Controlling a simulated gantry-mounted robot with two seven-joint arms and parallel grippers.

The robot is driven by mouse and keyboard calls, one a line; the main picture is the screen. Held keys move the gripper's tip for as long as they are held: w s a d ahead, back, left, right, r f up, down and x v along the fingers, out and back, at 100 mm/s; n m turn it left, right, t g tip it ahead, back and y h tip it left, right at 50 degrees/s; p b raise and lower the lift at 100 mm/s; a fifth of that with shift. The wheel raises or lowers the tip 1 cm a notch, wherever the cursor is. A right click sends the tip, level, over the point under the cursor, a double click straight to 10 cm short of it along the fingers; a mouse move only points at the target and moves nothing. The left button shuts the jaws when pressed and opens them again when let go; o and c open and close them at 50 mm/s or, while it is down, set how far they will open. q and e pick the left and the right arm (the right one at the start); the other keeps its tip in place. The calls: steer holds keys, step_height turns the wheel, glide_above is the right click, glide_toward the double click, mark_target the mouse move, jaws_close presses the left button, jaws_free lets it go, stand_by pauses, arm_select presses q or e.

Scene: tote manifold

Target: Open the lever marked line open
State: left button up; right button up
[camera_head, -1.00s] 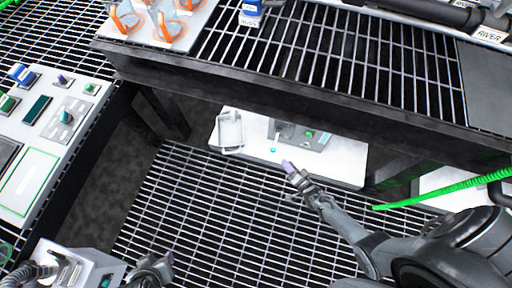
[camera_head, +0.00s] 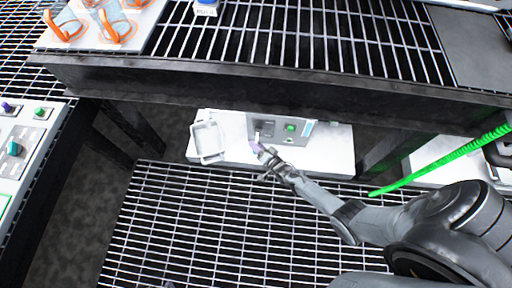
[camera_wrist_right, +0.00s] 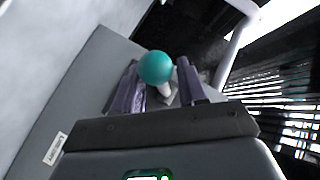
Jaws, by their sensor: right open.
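The lever is a short pale shaft (camera_head: 257,136) on a grey control box (camera_head: 308,137) under the bench, in the head view. Its teal ball knob (camera_wrist_right: 156,67) is clear in the right wrist view, but my gripper hides it in the head view. My right gripper (camera_head: 258,149) is at the lever. In the right wrist view its purple fingers stand open, one on each side of the knob. Firm contact cannot be told. No "line open" marking is readable; a small white label (camera_wrist_right: 55,149) is too blurred. My left gripper is out of view.
A dark bench edge (camera_head: 250,88) runs above the box. A green hose (camera_head: 440,163) lies to the right. The grated floor (camera_head: 200,230) in front is open.

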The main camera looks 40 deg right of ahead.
steer(key=shift+w+f, duration=0.1)
steer(key=shift+w, duration=0.3)
steer(key=shift+d, duration=0.15)
jaws_close()
